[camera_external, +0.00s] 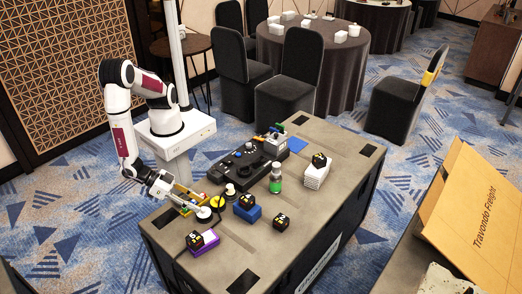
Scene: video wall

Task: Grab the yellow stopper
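A small round yellow piece (217,202), which looks like the yellow stopper, sits on the grey case top near its left end. A white disc with a dark stem is just left of it, and another stands above and right of it. My gripper (191,207) is low over the left edge of the case, left of the yellow piece and seemingly apart from it. The fingers are too small and blurred to tell whether they are open or shut.
A yellow-edged tray (181,199) lies beside my gripper. Black cubes stand on purple (206,244), blue (249,213) and white (316,175) blocks; another cube (281,221) sits alone. A green bottle (275,183) and black console (240,162) stand behind. The front right top is clear.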

